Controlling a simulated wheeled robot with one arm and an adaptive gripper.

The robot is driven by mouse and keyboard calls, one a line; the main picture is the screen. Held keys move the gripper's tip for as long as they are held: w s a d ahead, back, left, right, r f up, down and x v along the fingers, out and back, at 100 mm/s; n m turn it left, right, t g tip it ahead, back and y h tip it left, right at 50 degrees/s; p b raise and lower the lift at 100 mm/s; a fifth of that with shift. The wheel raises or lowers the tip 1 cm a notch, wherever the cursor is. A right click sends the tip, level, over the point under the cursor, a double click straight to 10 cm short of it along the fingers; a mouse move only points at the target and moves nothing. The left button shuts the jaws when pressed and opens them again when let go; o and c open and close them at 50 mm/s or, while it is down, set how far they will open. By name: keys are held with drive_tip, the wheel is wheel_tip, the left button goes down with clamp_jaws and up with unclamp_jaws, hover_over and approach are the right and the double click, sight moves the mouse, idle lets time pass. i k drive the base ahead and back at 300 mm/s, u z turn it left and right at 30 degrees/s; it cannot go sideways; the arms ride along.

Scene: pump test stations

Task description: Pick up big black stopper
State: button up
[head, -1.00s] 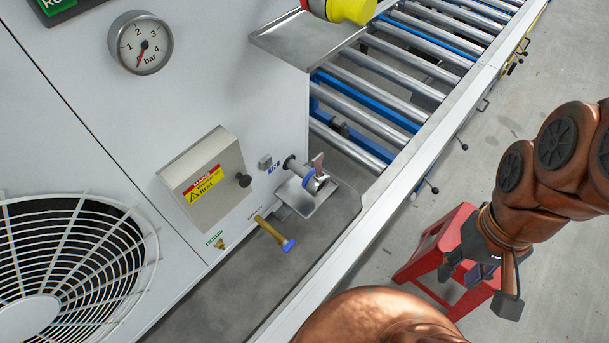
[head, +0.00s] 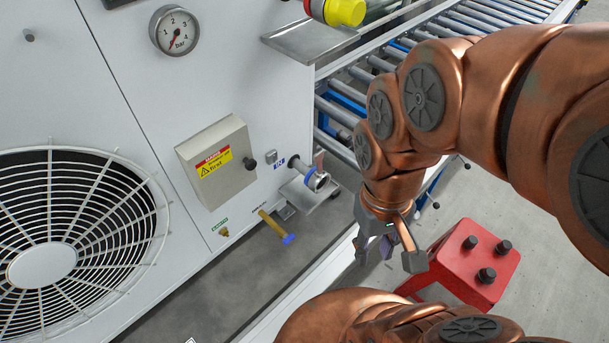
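Three black stoppers stand upright on a red stool (head: 440,285) at the lower right. One is at the back left (head: 470,242), one at the back right (head: 504,247) and one at the front (head: 486,275). The front one looks widest, but the size difference is slight. My gripper (head: 389,258) points down to the left of the stool, its fingers spread apart with nothing between them. It is apart from all the stoppers.
A grey cabinet holds a pressure gauge (head: 174,31), a warning box (head: 215,162), a pipe end with a blue ring (head: 312,178) and a yellow valve with a blue tip (head: 277,227). A roller conveyor (head: 455,35) runs behind my arm. Floor right of the stool is clear.

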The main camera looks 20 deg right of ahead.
sight(486, 276)
drive_tip(key=z, duration=1.25)
drive_tip(key=k, duration=1)
drive_tip(key=u, duration=0.5)
